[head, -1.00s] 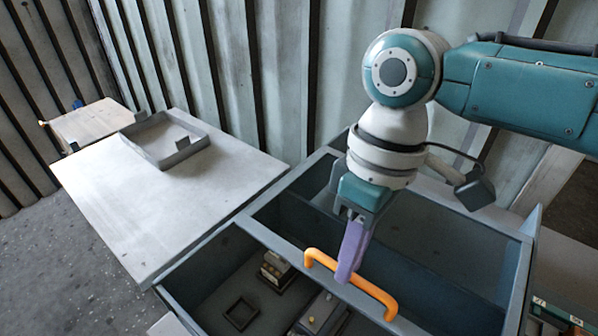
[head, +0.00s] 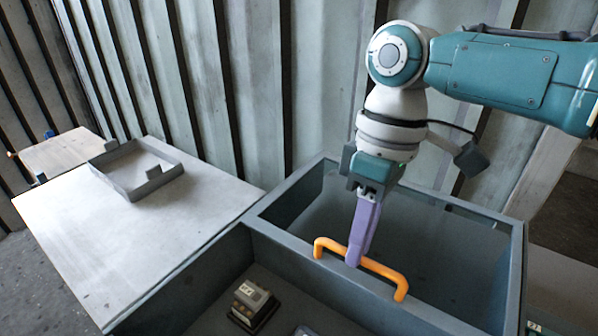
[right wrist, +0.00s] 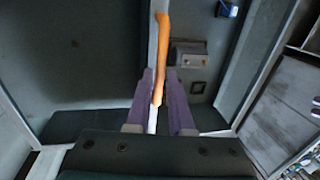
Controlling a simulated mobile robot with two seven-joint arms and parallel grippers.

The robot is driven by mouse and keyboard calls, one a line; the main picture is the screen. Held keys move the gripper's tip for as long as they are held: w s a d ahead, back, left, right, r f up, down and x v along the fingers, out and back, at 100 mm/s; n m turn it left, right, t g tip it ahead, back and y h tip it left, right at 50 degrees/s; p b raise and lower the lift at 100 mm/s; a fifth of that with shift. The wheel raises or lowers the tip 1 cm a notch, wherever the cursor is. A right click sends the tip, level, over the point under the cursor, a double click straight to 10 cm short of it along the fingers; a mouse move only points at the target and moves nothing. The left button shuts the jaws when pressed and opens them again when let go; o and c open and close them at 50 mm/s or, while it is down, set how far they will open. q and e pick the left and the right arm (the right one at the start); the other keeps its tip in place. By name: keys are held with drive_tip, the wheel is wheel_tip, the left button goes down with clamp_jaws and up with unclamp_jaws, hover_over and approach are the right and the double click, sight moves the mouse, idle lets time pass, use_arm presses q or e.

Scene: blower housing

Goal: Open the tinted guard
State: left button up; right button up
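The blue-grey housing (head: 181,286) is an open box with a divider across it. An orange handle (head: 393,276) stands along the top of this divider; it also shows in the right wrist view (right wrist: 162,55). I cannot clearly make out the tinted pane of the guard. My right gripper (head: 356,258) reaches down from above, with its purple fingers on both sides of the handle's bar. In the right wrist view its fingers (right wrist: 159,88) sit close against the bar and look shut on it. My left gripper is not in view.
A small block-like part (head: 252,303) sits on the floor of the front compartment. A pale table (head: 95,240) with a shallow grey tray (head: 128,188) stands at the left, its top otherwise clear. A ribbed wall (head: 270,90) rises behind.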

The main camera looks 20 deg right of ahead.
drive_tip(key=o, duration=0.3)
drive_tip(key=shift+o, duration=0.2)
wheel_tip(320, 180, up, 10)
drive_tip(key=w+d, duration=0.1)
drive_tip(key=shift+d+b, duration=0.3)
drive_tip(key=shift+b, duration=0.05)
drive_tip(key=shift+a+f, duration=0.1)
drive_tip(key=shift+f, duration=0.1)
drive_tip(key=s+a+f+t+y, duration=0.1)
drive_tip(key=s+a+f+t, duration=0.1)
drive_tip(key=s+a+f, duration=0.7)
drive_tip(key=s+d+m+t+h, duration=0.25)
drive_tip(key=s+d+m, duration=0.25)
drive_tip(key=s+d, duration=0.5)
drive_tip(key=w+p+v, duration=0.2)
drive_tip(key=p+v, duration=0.8)
drive_tip(key=p, duration=0.1)
drive_tip(key=w+r+p+v, duration=0.1)
drive_tip(key=w+p+v, duration=0.2)
drive_tip(key=p+v, duration=0.8)
drive_tip(key=w+r+p+v, duration=0.1)
drive_tip(key=w+p+v, duration=0.1)
drive_tip(key=p+v, duration=0.9)
drive_tip(key=shift+w+a+r+m, duration=0.2)
drive_tip(key=shift+w+a+m, duration=0.1)
drive_tip(key=shift+a, duration=0.45)
